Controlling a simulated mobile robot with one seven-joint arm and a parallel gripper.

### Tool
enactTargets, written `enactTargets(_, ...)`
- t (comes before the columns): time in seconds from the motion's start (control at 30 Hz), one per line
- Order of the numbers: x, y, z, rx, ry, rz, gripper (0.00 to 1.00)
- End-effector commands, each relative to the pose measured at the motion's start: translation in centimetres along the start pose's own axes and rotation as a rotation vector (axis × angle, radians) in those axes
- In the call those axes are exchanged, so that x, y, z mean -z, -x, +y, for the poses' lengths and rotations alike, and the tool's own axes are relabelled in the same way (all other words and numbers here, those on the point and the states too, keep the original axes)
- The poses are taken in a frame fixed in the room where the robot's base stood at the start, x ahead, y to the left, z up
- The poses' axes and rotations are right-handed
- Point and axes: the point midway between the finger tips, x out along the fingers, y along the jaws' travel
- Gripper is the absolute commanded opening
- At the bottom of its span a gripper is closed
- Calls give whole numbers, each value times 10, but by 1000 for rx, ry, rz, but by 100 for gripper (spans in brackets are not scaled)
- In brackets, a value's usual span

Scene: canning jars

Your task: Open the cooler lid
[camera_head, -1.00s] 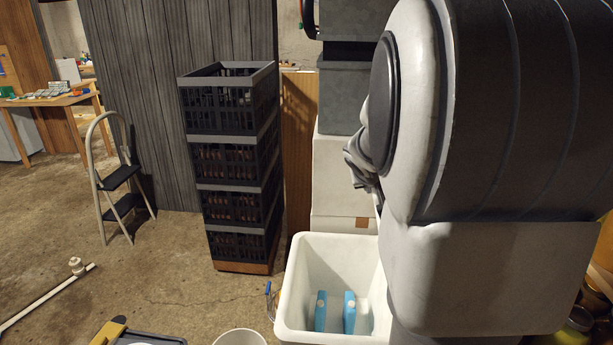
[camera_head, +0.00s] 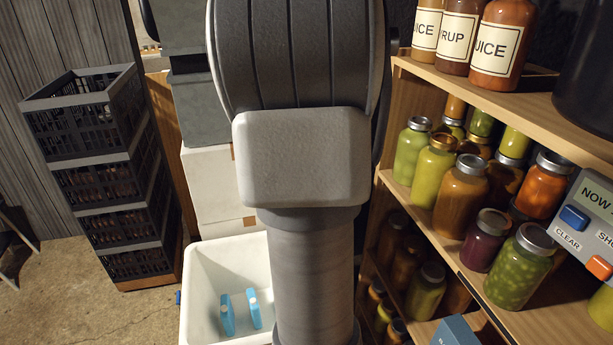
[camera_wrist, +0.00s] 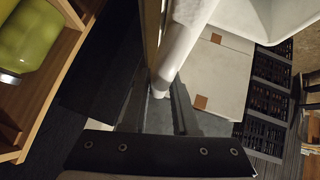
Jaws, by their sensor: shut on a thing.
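The white cooler (camera_head: 197,284) stands on the floor in the head view, left of my arm. Its top is open, and two blue packs (camera_head: 227,314) (camera_head: 254,308) show inside. In the wrist view, my gripper (camera_wrist: 163,92) is shut on a long white edge (camera_wrist: 185,45), which looks like the raised cooler lid. A white body at the top right of that view (camera_wrist: 262,14) looks like part of the cooler. My arm hides the lid and the gripper in the head view.
Stacked dark crates (camera_head: 83,112) stand at the left. White boxes (camera_head: 210,180) stand behind the cooler. A wooden shelf (camera_head: 421,215) with several filled jars is close on the right. Some bare floor (camera_head: 75,305) shows at the front left.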

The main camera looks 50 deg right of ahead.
Motion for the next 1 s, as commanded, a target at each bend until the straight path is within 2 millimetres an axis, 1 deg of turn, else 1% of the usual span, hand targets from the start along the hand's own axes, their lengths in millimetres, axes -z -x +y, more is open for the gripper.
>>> enactTargets(0.23,-4,1,6,0,1,0,0)
enactTargets(0.67,-5,0,7,0,1,3,0)
enactTargets(0.7,-5,1,7,0,1,3,29)
enactTargets(0.77,-5,1,7,1,1,3,40)
enactTargets(0.8,-5,1,7,1,1,3,47)
enactTargets(0.87,-5,1,6,1,1,3,57)
enactTargets(1.0,-5,1,6,1,1,2,57)
